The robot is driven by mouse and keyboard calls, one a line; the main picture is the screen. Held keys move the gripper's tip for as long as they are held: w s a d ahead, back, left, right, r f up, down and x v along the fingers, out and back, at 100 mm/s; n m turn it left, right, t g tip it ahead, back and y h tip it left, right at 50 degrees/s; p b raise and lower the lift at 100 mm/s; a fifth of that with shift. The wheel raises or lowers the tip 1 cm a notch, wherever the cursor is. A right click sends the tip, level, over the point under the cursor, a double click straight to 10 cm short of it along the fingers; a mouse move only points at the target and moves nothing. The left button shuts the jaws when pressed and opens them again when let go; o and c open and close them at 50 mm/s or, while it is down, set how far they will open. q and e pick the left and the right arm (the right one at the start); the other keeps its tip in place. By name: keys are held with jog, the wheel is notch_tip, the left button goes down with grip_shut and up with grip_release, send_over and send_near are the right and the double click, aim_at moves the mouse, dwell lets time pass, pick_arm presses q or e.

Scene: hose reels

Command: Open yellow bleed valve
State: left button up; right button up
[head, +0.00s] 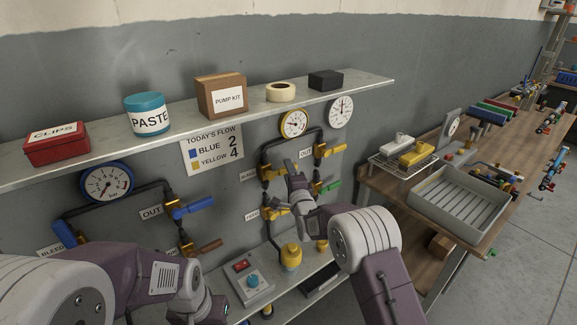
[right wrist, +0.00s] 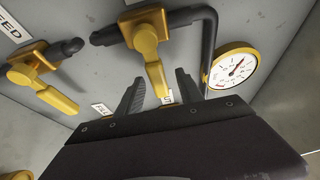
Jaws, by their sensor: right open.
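The yellow bleed valve (head: 267,172) is on the left pipe of the yellow-gauge circuit, beside its label, below the yellow-rimmed gauge (head: 293,123). Its yellow handle (right wrist: 153,72) points right in the head view and down in the right wrist view. My right gripper (head: 293,176) is open at the handle; in the right wrist view its fingers (right wrist: 160,95) stand on either side of the handle's end. Contact cannot be told. The yellow feed valve (right wrist: 42,82) is beside it. My left gripper (head: 195,303) is at the bottom, its jaws unclear.
Above is a shelf (head: 365,84) with boxes, a jar and tape. A blue-gauge circuit (head: 107,182) is at left. A workbench with a grey tray (head: 440,215) is at right.

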jog(key=shift+w+f, duration=0.25)
jog(key=shift+w, duration=0.35)
jog(key=shift+s+r, duration=0.1)
grip_shut()
dwell(0.9)
